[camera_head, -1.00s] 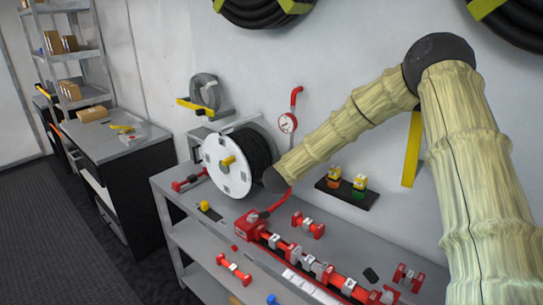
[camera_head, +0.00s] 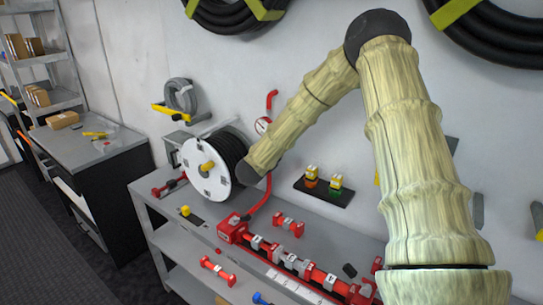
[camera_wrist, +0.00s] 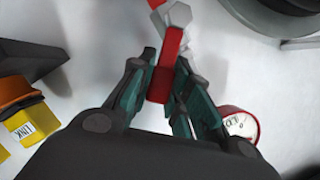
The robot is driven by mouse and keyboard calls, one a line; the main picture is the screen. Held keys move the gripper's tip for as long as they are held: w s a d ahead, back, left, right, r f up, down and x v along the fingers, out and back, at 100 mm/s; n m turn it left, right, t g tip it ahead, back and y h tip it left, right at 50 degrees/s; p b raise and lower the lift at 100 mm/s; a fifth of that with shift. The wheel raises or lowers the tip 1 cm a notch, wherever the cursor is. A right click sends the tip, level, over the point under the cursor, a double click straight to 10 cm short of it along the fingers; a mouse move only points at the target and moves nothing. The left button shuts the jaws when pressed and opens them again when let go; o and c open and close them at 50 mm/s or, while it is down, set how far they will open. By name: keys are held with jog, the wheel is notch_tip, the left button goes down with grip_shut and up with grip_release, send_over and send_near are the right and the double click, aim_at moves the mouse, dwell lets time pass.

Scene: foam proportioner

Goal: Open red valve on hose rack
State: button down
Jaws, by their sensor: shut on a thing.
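The red valve's handle (camera_wrist: 173,42) shows in the wrist view as a red bar with a pale grey fitting at its far end. My gripper (camera_wrist: 162,82) has its teal-padded fingers on both sides of the bar and is shut on it. The fingers hide part of the handle. In the head view, a red bent piece (camera_head: 272,97) stands on the wall above a red-rimmed gauge, behind my forearm. My gripper cannot be made out in the head view.
The red-rimmed gauge (camera_wrist: 238,122) sits close to the right finger. A white hose reel (camera_head: 212,182) stands left of my arm on the grey rack. Yellow-topped items (camera_head: 311,174) sit on a black wall shelf. Red fittings (camera_head: 288,226) lie on the rack.

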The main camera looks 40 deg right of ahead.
jog(key=c, duration=1.3)
grip_release()
jog(key=shift+a, duration=0.1)
jog(key=v, duration=1.1)
jog(key=shift+s+a, duration=0.25)
